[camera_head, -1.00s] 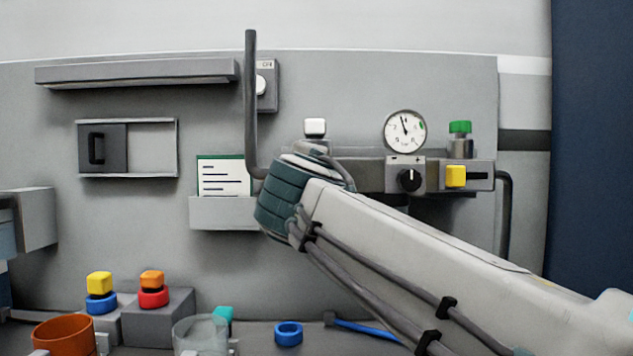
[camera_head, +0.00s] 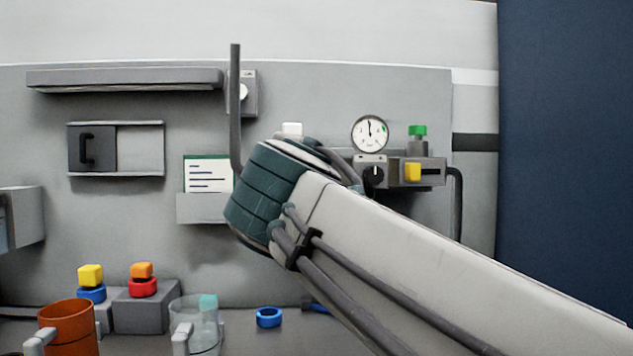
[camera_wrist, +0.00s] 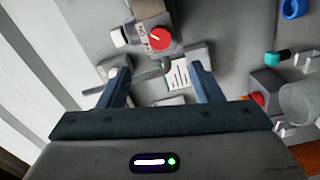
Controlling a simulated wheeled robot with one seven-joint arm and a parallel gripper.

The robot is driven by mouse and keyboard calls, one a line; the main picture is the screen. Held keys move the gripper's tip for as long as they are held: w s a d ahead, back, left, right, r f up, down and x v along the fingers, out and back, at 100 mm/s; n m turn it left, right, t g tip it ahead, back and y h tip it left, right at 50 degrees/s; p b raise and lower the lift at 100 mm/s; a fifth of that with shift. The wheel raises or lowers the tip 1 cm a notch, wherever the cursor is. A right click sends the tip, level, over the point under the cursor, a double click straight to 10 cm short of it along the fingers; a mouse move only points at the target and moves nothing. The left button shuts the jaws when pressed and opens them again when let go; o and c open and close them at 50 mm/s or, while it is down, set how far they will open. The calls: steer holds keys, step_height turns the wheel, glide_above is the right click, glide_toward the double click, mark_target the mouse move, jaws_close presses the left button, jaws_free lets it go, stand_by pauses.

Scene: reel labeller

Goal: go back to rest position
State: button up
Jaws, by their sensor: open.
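My gripper (camera_wrist: 160,72) shows in the wrist view with its two blue-grey fingers wide apart. Nothing is between the fingertips; the wall panel (camera_wrist: 225,45) and a white card (camera_wrist: 178,76) lie beyond them. In the head view my arm (camera_head: 420,260) reaches in from the lower right, its teal joint (camera_head: 265,195) in front of the panel. My gripper itself is not visible there.
A gauge (camera_head: 370,133), a black knob (camera_head: 374,177) and a yellow slider (camera_head: 412,172) sit on the wall. An orange mug (camera_head: 68,325), a clear mug (camera_head: 198,325), a blue ring (camera_head: 268,317) and stacked coloured pieces stand on the bench below. A vertical bar (camera_head: 235,110) rises beside my arm.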

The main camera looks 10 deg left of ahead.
steer(key=shift+a, duration=0.1)
steer(key=w+d+f+m+g+h+p, duration=0.1)
steer(key=d+f+m+g+h+p, duration=0.55)
steer(key=d+p, duration=0.95)
steer(key=s+d+f+m+g+y+p, duration=0.1)
steer(key=s+d+f+m+g+p, duration=0.3)
steer(key=s+d+f+m+p, duration=0.1)
steer(key=s+d+f+m+g+y+p, duration=0.1)
steer(key=s+d+f+m+g+p, duration=0.3)
steer(key=s, duration=0.6)
step_height(320, 180, down, 2)
steer(key=d+m+p, duration=0.1)
steer(key=m+p, duration=0.2)
steer(key=shift+p, duration=0.35)
